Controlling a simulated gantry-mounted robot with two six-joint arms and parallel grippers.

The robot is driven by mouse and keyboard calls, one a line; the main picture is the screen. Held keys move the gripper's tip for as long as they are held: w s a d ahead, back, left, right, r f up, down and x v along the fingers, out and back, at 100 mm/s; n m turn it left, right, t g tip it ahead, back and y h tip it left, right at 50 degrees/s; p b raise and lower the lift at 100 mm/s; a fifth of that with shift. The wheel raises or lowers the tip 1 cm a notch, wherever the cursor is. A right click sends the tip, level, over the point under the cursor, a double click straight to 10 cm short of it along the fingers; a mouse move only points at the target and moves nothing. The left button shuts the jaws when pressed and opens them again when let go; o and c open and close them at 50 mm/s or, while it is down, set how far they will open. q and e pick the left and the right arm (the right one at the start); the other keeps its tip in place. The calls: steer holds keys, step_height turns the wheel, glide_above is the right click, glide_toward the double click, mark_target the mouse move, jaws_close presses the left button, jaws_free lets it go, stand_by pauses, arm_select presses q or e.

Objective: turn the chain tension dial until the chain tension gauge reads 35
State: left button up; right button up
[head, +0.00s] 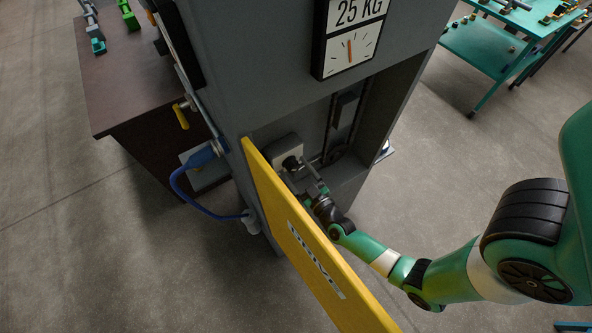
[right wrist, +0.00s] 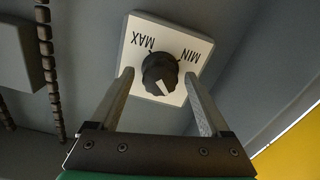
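The chain tension dial is a black round knob (right wrist: 160,73) with a white pointer, on a white plate marked MAX and MIN in the right wrist view. It also shows inside the open cabinet in the head view (head: 292,163). My right gripper (right wrist: 158,75) is open, its fingertips on either side of the knob with visible gaps; the depth between them is hard to tell. The gripper (head: 309,180) shows in the head view in front of the dial. The gauge (head: 350,45) on the cabinet front reads "25 KG" above a scale with an orange needle. My left gripper is not in view.
An open yellow door (head: 315,255) stands close to the left of my right arm. A chain (right wrist: 48,65) hangs inside the cabinet (head: 225,60). A dark bench (head: 120,75) is at left, a teal table (head: 490,55) at the upper right. A blue cable (head: 190,203) runs outside.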

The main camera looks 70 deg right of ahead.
jaws_close()
steer(key=shift+m, duration=0.4)
steer(key=m, duration=0.3)
steer(key=shift+m, duration=0.3)
steer(key=shift+m+b, duration=0.45)
steer(key=shift+m, duration=1.75)
steer(key=shift+o, duration=0.5)
jaws_free()
steer(key=shift+s+a, duration=0.1)
